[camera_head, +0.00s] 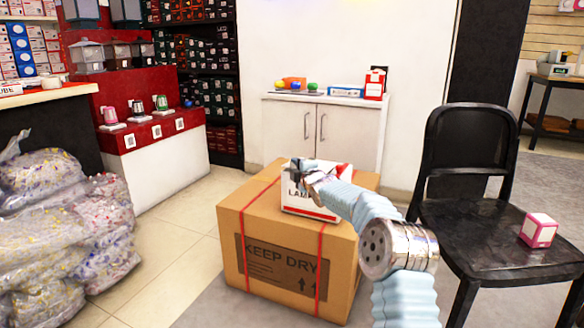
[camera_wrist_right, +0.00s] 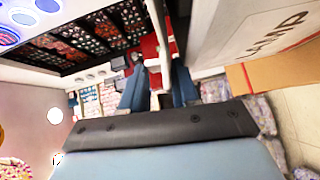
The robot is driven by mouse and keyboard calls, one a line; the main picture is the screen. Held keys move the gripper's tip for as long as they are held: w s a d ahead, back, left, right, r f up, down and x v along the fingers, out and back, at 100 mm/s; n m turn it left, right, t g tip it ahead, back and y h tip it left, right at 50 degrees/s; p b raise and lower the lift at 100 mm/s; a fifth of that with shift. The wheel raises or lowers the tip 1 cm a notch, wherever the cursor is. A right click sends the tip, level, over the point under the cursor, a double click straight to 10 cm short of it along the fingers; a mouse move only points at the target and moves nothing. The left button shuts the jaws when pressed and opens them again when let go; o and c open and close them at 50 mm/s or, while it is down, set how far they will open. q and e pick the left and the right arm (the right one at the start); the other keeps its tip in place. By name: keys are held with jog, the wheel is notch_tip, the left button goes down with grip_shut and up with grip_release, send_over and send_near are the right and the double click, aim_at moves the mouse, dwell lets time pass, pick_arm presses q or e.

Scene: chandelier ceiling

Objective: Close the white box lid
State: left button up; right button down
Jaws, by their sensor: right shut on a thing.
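The white box (camera_head: 300,201), printed "LAMP" with red on it, stands on top of a big cardboard box. In the right wrist view the white box (camera_wrist_right: 262,32) fills the upper right. My right gripper (camera_head: 308,174) is at its top, covering part of the upper side and the lid. In the right wrist view the fingers of my right gripper (camera_wrist_right: 158,92) stand a little apart, with a thin pale edge, seemingly the lid (camera_wrist_right: 155,35), between them. How far the lid is tilted is hard to tell. My left gripper is not in view.
The cardboard box (camera_head: 245,228) marked "KEEP DRY" has red straps. A black chair (camera_head: 470,225) with a pink-and-white cube (camera_head: 538,230) stands at the right. Filled clear bags (camera_head: 50,225) are piled at the left. A white cabinet (camera_head: 335,130) stands behind; tiled floor (camera_head: 170,235) is free at left.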

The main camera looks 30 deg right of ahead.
jog(key=shift+f, duration=0.2)
jog(key=c, duration=0.9)
grip_release()
jog(key=shift+s+r, duration=0.1)
jog(key=shift+s, duration=0.15)
jog(key=s, duration=0.4)
jog(key=s+a+b, duration=0.1)
jog(key=s, duration=0.3)
jog(key=s+r+b, duration=0.1)
jog(key=s, duration=0.4)
jog(key=shift+s+a+r, duration=0.1)
jog(key=shift+a, duration=0.05)
